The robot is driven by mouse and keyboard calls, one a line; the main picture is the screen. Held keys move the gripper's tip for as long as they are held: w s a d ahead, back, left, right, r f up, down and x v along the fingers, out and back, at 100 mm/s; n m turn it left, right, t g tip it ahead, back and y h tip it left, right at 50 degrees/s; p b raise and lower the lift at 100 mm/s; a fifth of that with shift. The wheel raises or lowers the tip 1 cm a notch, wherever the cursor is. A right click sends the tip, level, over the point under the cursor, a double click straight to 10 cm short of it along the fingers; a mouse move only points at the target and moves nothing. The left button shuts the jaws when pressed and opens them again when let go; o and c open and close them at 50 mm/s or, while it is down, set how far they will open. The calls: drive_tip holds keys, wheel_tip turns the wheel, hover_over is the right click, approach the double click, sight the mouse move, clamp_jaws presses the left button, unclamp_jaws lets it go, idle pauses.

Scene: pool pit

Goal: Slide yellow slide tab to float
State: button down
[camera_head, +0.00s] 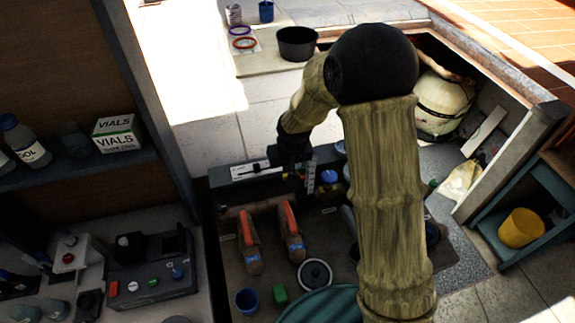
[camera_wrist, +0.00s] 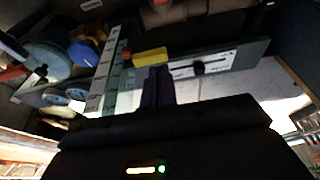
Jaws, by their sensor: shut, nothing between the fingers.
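The yellow slide tab (camera_wrist: 150,57) shows in the wrist view, just past the tips of my gripper (camera_wrist: 158,72). My gripper's fingers are shut with nothing between them. I cannot tell whether they touch the tab. A dark bar with a white label and a black knob (camera_wrist: 212,67) lies right of the tab; a pale marked strip (camera_wrist: 101,75) stands to its left. In the head view, my gripper (camera_head: 298,186) is over the panel by the white-labelled bar (camera_head: 258,170).
A blue knob (camera_wrist: 84,51) and a small red piece (camera_wrist: 126,55) are near the strip. In the head view, two red-handled valves (camera_head: 289,230) stand in front of the panel. A black bucket (camera_head: 297,43) stands on the ledge behind.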

drive_tip(key=shift+f, duration=0.8)
drive_tip(key=shift+f, duration=0.1)
